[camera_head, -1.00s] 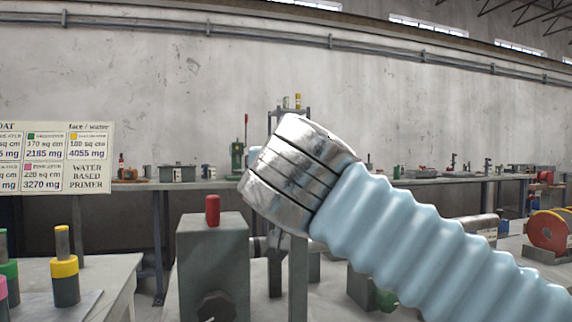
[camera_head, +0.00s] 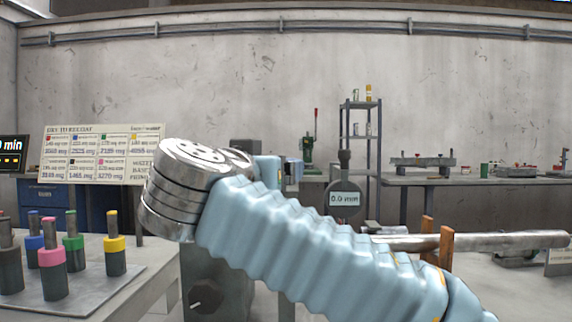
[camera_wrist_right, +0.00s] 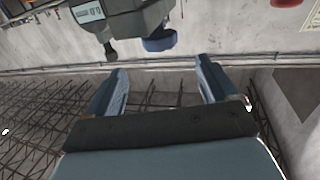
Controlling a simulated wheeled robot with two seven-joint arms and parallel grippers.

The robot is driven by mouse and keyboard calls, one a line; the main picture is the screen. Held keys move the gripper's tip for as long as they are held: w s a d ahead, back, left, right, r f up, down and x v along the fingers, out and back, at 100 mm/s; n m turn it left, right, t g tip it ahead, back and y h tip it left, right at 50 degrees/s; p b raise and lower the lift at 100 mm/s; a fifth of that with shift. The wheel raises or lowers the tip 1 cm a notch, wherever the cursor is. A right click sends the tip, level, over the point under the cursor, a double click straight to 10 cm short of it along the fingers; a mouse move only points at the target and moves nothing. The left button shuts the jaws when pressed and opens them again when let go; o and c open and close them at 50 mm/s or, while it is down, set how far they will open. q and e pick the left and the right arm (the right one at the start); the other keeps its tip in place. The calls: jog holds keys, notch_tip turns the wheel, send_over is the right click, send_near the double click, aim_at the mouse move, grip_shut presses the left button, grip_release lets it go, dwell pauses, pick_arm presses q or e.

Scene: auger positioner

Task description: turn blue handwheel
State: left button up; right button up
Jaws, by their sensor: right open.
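A blue round part (camera_wrist_right: 160,40), which looks like the handwheel, shows in the right wrist view on the underside of a dark grey device (camera_wrist_right: 135,18). My right gripper (camera_wrist_right: 160,78) is open and empty. Its two fingers are spread apart, with the blue part beyond the gap between them and not touching. In the head view my right arm, with a light blue ribbed sleeve, crosses the middle and hides much behind it. I cannot make out the handwheel for sure there. My left gripper is not in view.
A round gauge (camera_head: 345,198) reading 0.0 mm stands behind my arm. A metal bar (camera_head: 490,241) lies at right beside brown uprights. Several colour-banded pegs stand on a plate (camera_head: 85,285) at left, before a sign (camera_head: 100,155).

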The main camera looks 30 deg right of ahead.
jog(key=p+x, duration=0.1)
jog(key=x, duration=0.9)
jog(key=shift+w+d, duration=0.25)
jog(key=shift+c, duration=0.4)
